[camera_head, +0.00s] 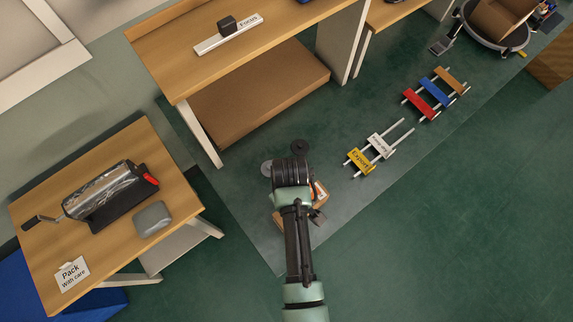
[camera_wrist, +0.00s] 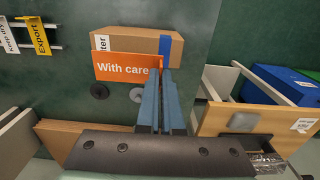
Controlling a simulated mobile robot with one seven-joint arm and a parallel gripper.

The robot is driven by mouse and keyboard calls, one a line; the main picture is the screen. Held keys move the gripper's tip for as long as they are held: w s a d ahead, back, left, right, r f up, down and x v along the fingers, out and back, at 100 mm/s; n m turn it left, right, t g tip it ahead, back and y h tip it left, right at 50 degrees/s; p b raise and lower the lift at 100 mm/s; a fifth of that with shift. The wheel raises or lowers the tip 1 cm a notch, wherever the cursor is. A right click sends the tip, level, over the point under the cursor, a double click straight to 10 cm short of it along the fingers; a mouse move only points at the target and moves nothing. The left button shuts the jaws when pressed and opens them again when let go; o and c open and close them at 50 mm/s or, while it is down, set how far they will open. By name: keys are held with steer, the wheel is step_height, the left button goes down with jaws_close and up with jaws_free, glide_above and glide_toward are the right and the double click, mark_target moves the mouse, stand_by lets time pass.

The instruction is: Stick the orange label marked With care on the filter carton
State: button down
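The orange label marked With care (camera_wrist: 123,67) is gripped near its right end by my gripper (camera_wrist: 161,72), whose two blue fingers are closed together on it. The label hangs in front of the lower part of the filter carton (camera_wrist: 135,41); whether it touches the carton, I cannot tell. The carton is brown, with a white sticker ending in "ter" and a blue strip at its right. In the head view my gripper (camera_head: 311,200) hides most of the carton (camera_head: 283,222), and only a bit of orange shows beside it.
A table (camera_head: 183,198) at left holds a silver roller device (camera_head: 100,190), a grey block (camera_head: 153,219) and a "Pack With care" card (camera_head: 72,274). A shelf bench (camera_head: 160,50) stands behind. Coloured tags on rails (camera_head: 361,161) lie right. Dark round pieces (camera_wrist: 99,91) sit near the carton.

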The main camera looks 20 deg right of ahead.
steer(key=shift+s+r+p, duration=0.1)
steer(key=shift+s+p, duration=0.15)
steer(key=shift+p, duration=0.05)
steer(key=shift+f+b, duration=2.2)
steer(key=shift+f, duration=1)
steer(key=shift+f, duration=0.4)
steer(key=c, duration=1)
jaws_free()
step_height(320, 180, up, 13)
steer(key=shift+r+b, duration=0.1)
steer(key=shift+b, duration=0.65)
